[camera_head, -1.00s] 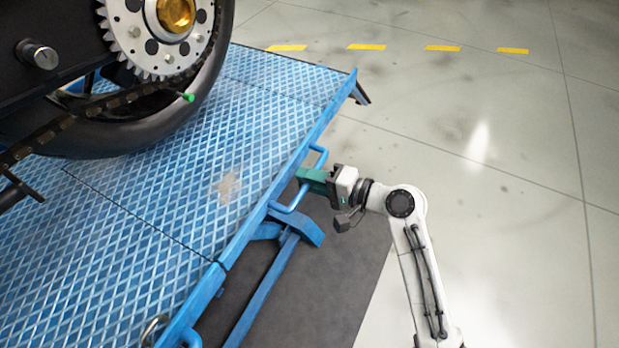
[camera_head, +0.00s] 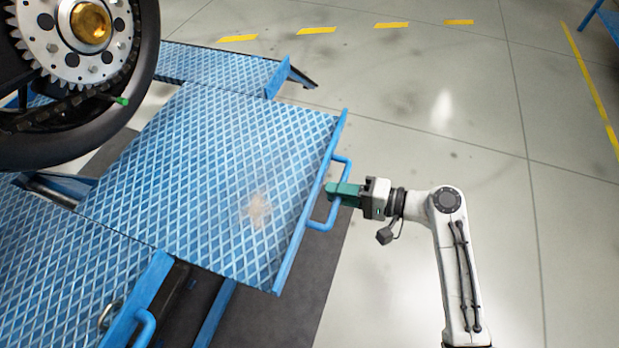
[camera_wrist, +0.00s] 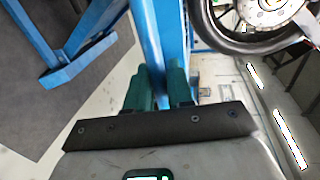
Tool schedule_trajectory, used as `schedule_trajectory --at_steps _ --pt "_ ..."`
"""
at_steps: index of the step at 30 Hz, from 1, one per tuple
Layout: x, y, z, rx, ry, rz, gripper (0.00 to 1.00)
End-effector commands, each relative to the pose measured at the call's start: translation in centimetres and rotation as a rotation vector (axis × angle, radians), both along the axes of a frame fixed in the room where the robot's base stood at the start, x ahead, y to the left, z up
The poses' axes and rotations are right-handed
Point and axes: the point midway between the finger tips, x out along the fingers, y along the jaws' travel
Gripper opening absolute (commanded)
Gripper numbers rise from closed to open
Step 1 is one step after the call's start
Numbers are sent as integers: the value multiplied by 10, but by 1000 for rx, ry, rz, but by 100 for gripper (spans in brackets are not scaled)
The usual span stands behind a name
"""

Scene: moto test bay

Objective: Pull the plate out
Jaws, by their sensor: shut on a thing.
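The plate (camera_head: 215,150) is a blue diamond-tread panel with a pale worn patch, in the middle of the head view. It sticks out to the right of the neighbouring blue platform sections, with an open gap where it sat. A blue U-shaped handle (camera_head: 317,224) is on its right edge. My gripper (camera_head: 343,194) has green fingers and is shut on the handle's bar.
A motorcycle rear wheel (camera_head: 140,120) stands at the left, over the gap. Fixed platform sections (camera_head: 45,265) lie in front and behind (camera_head: 215,68). A dark mat (camera_head: 300,290) lies under the plate. The grey floor (camera_head: 410,130) to the right is clear, with yellow dashes farther back.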

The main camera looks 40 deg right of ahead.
Motion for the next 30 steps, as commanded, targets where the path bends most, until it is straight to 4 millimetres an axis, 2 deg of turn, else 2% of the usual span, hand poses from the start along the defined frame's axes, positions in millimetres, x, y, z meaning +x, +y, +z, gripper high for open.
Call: schedule_trajectory --at_steps 3,9,15,24,25,30 --pt "-23 -17 1 0 4 -4 0" --pt "-44 -32 0 0 4 -2 0" --pt "-51 -37 -1 0 2 1 0" --pt "-52 -37 -1 0 2 1 0" --pt "-51 -37 -1 0 2 1 23" --pt "-51 -37 -1 0 2 1 38"
